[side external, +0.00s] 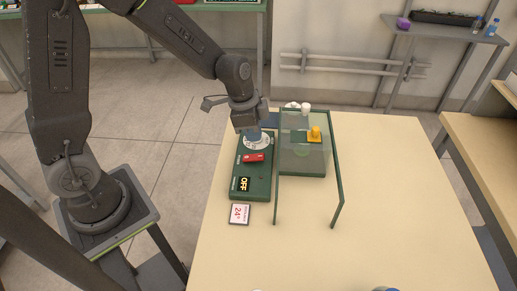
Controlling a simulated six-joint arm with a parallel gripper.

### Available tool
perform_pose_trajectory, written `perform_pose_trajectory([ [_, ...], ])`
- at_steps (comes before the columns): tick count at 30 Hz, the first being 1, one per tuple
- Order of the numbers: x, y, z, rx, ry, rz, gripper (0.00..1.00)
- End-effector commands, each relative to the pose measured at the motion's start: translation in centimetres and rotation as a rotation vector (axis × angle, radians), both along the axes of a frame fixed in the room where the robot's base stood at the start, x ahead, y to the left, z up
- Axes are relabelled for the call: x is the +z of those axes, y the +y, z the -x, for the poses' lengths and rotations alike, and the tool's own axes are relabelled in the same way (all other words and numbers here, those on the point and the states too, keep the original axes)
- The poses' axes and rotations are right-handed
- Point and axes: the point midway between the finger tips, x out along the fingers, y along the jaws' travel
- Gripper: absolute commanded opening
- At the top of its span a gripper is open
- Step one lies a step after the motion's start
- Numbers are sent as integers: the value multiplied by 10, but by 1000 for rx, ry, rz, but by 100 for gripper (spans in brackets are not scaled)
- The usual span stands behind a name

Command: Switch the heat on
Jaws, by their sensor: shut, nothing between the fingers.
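A green control box (237,170) lies on the table, with a display (244,184) reading OFF near its front end. A red switch piece (253,157) sits on its top, and a round white dial (258,144) with a blue-grey part is behind that. My gripper (254,127) is shut and empty, pointing down just above the dial end. Its fingertips are hard to make out, so I cannot tell whether they touch the dial. A small card (239,214) with red figures, seemingly 24°, lies in front of the box.
A green-framed clear guard (338,180) stands close to the right of the control box. White pieces (306,108) stand at the back. The table (400,220) is mostly clear on the right.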

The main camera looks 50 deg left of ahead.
Motion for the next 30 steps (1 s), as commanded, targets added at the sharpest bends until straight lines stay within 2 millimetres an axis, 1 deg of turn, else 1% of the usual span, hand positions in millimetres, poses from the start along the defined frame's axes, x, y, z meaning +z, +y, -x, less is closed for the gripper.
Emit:
perform_pose_trajectory([
  [1,-12,-2,-1,-1,7,1,0],
  [3,-25,-4,-3,0,6,0,0],
  [6,-40,-6,-5,0,5,1,0],
  [10,-53,-8,-8,0,2,1,0],
  [15,-61,-9,-9,0,0,0,0],
  [25,-61,-9,-9,0,0,0,0],
  [28,-67,-11,-11,-1,1,0,0],
  [30,-67,-11,-11,-1,0,0,0],
])
